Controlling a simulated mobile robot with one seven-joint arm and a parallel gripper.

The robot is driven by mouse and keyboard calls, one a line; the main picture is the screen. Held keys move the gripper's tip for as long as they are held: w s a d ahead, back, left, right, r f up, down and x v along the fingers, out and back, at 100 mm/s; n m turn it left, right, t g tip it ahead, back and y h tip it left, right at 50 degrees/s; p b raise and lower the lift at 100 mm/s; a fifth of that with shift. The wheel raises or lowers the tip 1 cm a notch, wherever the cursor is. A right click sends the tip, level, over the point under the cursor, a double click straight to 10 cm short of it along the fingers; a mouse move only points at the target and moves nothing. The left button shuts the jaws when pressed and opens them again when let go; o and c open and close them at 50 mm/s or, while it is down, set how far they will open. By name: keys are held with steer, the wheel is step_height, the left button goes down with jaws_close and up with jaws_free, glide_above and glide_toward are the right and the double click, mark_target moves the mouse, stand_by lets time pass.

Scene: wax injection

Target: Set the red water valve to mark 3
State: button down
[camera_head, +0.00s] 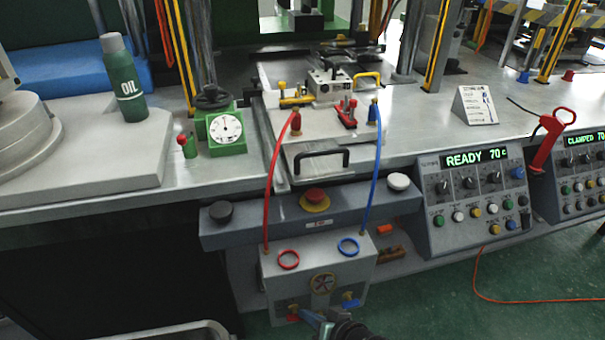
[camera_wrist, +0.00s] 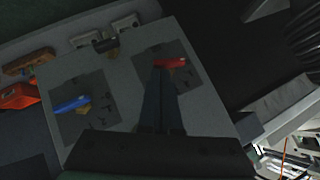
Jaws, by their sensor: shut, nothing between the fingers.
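The red water valve (camera_wrist: 170,62) is a small red lever on a dark square plate in the wrist view; the plate's marks are too dim to read. In the head view the red valve (camera_head: 293,317) is small, low on the left front of the grey water box (camera_head: 268,290). The blue valve (camera_wrist: 72,104) sits on a second dark plate, and also shows in the head view (camera_head: 350,301). My gripper (camera_wrist: 160,72) is shut and empty, its fingertips overlapping the red lever's near edge in the picture. I cannot tell whether they touch. The fingers hide part of the plate.
A grey beam with an emergency stop (camera_head: 315,196) overhangs the box. Red (camera_head: 270,195) and blue (camera_head: 375,180) hoses run down to it. An orange block (camera_head: 385,229) lies on the shelf at right. The green floor at front right is open except for an orange cable (camera_head: 510,300).

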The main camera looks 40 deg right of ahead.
steer(key=shift+s+d+f+m+t+y+b, duration=0.15)
steer(key=shift+f+m+t+y+b, duration=0.25)
steer(key=shift+b, duration=0.5)
steer(key=shift+s+d+f+m+t+y+b, duration=0.1)
steer(key=shift+f+m+t+y+b, duration=0.3)
steer(key=shift+b, duration=0.5)
steer(key=shift+d+f+m+t+y+b, duration=0.1)
steer(key=shift+f+m+t+y+b, duration=0.3)
steer(key=shift+m+t+y+b, duration=1)
steer(key=shift+f+m+t+y+b, duration=0.3)
steer(key=shift+t+b, duration=0.4)
steer(key=shift+b, duration=1.5)
steer(key=shift+f+m+t+b, duration=0.2)
steer(key=shift+m+t+b, duration=0.1)
steer(key=shift+m+b, duration=0.1)
steer(key=shift+d+r, duration=0.1)
